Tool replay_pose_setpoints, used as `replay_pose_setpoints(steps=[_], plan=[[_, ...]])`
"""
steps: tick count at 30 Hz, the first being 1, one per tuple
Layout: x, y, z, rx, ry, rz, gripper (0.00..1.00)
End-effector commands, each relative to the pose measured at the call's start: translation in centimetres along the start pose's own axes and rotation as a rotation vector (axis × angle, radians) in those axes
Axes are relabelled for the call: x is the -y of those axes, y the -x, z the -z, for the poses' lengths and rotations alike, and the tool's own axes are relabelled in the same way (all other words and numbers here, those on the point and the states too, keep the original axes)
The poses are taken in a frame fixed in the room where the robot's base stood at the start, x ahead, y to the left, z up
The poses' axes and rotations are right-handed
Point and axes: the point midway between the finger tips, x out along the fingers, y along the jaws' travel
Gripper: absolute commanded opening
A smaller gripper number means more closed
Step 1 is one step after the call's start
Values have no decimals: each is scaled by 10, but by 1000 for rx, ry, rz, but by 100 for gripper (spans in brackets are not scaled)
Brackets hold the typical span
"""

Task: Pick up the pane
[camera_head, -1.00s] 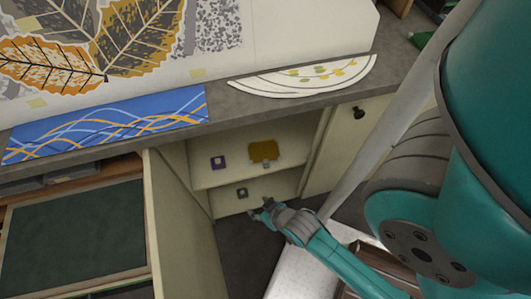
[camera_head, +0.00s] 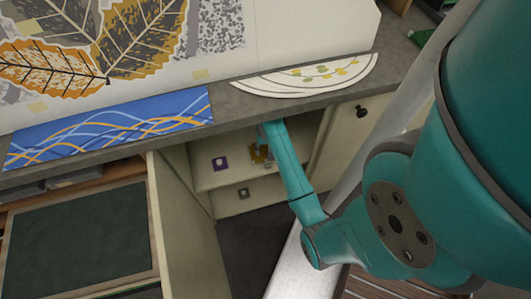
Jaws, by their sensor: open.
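An amber pane (camera_head: 256,154) is in the open cabinet under the counter, at the back of the upper shelf. It is mostly hidden behind my arm, with only bits showing. A small purple square piece with a pale centre (camera_head: 220,163) is to its left. A small grey square piece (camera_head: 243,193) is in the lower compartment. My gripper (camera_head: 265,148) is open and reaches into the cabinet under the counter edge, in front of the amber pane. Its fingers are small and partly hidden, and I cannot tell whether they touch the pane.
The counter edge (camera_head: 240,115) overhangs the cabinet. An open cabinet door (camera_head: 185,225) stands to the left of the opening, and a closed door with a dark knob (camera_head: 361,111) is to the right. A blue patterned panel (camera_head: 110,128) and a white half-round piece (camera_head: 305,78) lie on the counter.

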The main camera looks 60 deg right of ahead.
Motion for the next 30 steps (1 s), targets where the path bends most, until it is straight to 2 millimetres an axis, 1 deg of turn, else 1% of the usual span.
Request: replay_pose_setpoints(steps=[2, 9, 12, 17, 25, 30], plan=[[-1, -5, 1, 9, -5, -2, 56], [-2, -40, 0, 10, -4, -2, 56], [-2, -49, 0, 8, -4, -1, 56], [-2, -58, -1, 7, -4, -1, 56], [-6, -92, -6, 9, -5, -2, 56], [-6, -105, -6, 7, -5, -1, 56]])
